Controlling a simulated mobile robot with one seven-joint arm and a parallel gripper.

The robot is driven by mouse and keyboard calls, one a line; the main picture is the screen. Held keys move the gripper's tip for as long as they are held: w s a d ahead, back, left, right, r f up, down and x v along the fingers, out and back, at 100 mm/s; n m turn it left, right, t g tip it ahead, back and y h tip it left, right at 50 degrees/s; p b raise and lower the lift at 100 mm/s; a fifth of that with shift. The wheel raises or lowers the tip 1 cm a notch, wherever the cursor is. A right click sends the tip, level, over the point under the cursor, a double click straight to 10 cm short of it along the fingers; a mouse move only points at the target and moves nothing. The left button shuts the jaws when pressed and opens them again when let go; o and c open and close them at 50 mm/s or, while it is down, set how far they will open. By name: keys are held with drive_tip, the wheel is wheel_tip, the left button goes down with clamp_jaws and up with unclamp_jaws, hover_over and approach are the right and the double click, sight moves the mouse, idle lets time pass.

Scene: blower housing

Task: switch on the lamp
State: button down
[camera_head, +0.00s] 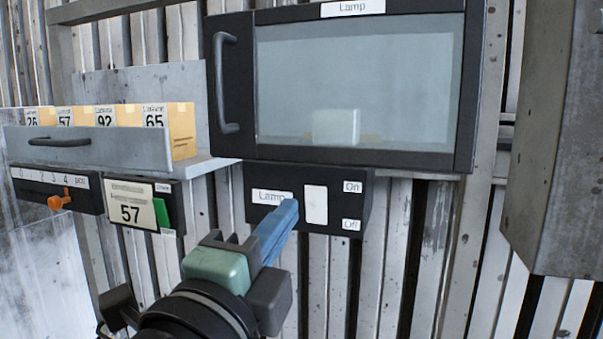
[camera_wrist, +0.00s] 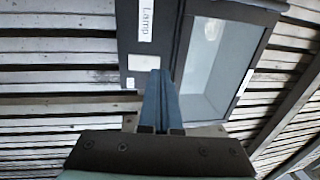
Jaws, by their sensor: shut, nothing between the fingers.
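The lamp's switch box (camera_head: 263,212) is black and sits under the glass-fronted cabinet. It carries a "Lamp" label, a pale rocker switch (camera_head: 316,204), an "On" label (camera_head: 352,187) above right and an "Off" label (camera_head: 351,225) below right. The cabinet (camera_head: 465,90), also labelled "Lamp", holds a pale block (camera_head: 335,126) behind grey glass; no clear glow shows. My gripper (camera_head: 290,207) has its blue fingers shut and empty, just left of the rocker in the head view. In the wrist view the fingertips (camera_wrist: 160,73) overlap the rocker (camera_wrist: 143,62); contact cannot be told.
Left of the cabinet is an open grey drawer (camera_head: 90,148) with numbered yellow folders. Below it are a slider panel with an orange knob (camera_head: 60,200) and a "57" card (camera_head: 131,206). A grey metal box (camera_head: 555,150) stands at right. Slatted wall lies behind.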

sight(307, 187)
drive_tip(key=p+x, duration=0.2)
drive_tip(key=x, duration=0.2)
drive_tip(key=shift+r, duration=0.15)
drive_tip(key=shift+w+d+p, duration=0.2)
drive_tip(key=shift+w+p, duration=0.1)
drive_tip(key=shift+w, duration=0.3)
drive_tip(key=shift+w+r+b, duration=0.1)
drive_tip(key=shift+w+b, duration=0.2)
drive_tip(key=shift+b, duration=0.2)
drive_tip(key=shift+d, duration=0.1)
